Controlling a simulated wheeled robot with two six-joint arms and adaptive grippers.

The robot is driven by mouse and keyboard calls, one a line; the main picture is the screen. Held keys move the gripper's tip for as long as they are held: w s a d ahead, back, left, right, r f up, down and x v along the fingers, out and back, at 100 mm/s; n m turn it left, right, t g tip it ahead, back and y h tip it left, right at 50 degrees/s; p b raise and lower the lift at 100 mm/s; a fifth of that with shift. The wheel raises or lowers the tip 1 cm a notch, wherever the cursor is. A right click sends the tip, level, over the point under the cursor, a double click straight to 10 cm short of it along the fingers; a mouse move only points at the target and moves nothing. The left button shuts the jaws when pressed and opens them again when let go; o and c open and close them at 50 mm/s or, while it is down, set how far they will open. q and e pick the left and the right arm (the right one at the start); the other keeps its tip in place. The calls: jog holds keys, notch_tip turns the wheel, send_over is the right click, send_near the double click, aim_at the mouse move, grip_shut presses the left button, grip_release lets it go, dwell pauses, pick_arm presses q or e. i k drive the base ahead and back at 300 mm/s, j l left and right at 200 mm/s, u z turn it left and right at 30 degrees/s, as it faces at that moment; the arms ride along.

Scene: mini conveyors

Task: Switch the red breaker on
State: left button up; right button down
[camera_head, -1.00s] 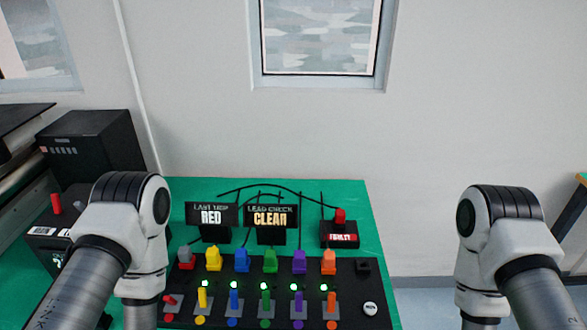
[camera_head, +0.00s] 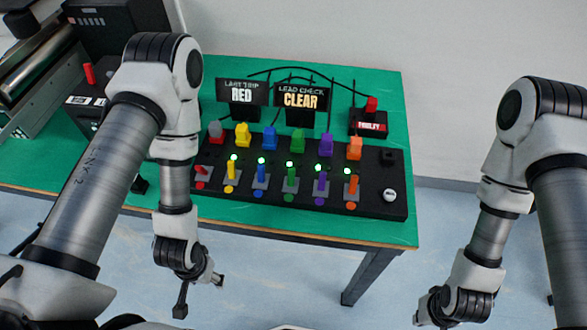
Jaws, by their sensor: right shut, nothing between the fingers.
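The red breaker (camera_head: 202,173) is at the left end of the black breaker panel (camera_head: 393,211). Its red lever lies low, and no green light shows above it. The yellow, blue, green, purple and orange breakers beside it stand more upright, with green lights visible. A "LAST TRIP RED" sign (camera_head: 242,92) and a "LEAD CHECK CLEAR" sign (camera_head: 300,97) stand behind. My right gripper (camera_head: 430,308) is low at the bottom right, shut and empty, away from the panel. My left gripper (camera_head: 200,290) hangs in front of the table, clear of the panel; its finger opening is unclear.
A box marked "FAULTY" (camera_head: 369,124) holds a red piece at the back right. A dark machine (camera_head: 117,30) stands at the back left. The green table's (camera_head: 384,85) right edge is clear.

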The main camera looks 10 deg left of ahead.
aim_at(199, 169)
jog(key=u, duration=1.05)
jog(key=k+j, duration=0.05)
